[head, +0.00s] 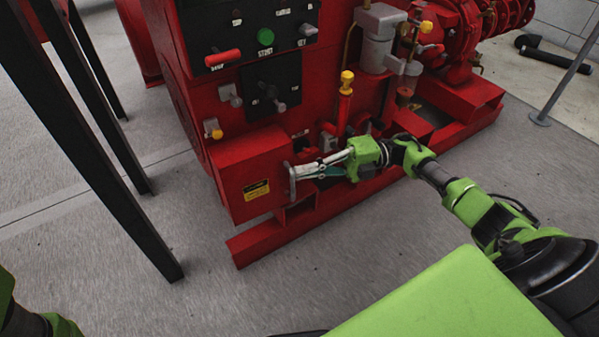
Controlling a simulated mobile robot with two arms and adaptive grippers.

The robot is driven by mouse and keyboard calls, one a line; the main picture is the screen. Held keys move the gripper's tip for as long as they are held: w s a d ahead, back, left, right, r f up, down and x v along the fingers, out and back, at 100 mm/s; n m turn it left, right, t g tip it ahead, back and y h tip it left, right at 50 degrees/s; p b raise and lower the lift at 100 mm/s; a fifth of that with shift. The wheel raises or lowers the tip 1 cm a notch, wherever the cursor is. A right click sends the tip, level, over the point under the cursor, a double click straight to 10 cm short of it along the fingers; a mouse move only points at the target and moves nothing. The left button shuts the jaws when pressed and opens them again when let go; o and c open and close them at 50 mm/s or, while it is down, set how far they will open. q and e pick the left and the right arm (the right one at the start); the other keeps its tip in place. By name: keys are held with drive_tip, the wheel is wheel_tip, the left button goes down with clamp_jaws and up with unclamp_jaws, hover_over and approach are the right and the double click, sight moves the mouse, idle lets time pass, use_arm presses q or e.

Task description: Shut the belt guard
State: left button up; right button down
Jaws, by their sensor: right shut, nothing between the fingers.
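The belt guard appears to be the red box-like cover (240,178) with a yellow warning label, low on the front of the red pumpset. A grey upright handle (291,184) shows at its right edge. I cannot tell how far the guard stands open. My right gripper (299,173) reaches in from the right, shut and empty, with its fingertips at the handle and the guard's right edge. I cannot tell whether they touch. The fingers hide part of the machine behind them. My left gripper is out of view.
The control panel (247,30) with a red lever and green button is above the guard. A yellow-topped red rod (345,95) stands behind my right gripper. A red base rail (262,243) runs below. Black legs (95,125) stand at the left; the floor in front is clear.

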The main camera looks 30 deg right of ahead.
drive_tip(key=shift+w+d, duration=0.1)
drive_tip(key=shift+w, duration=0.05)
idle(0.4)
wheel_tip(320, 180, up, 10)
idle(0.5)
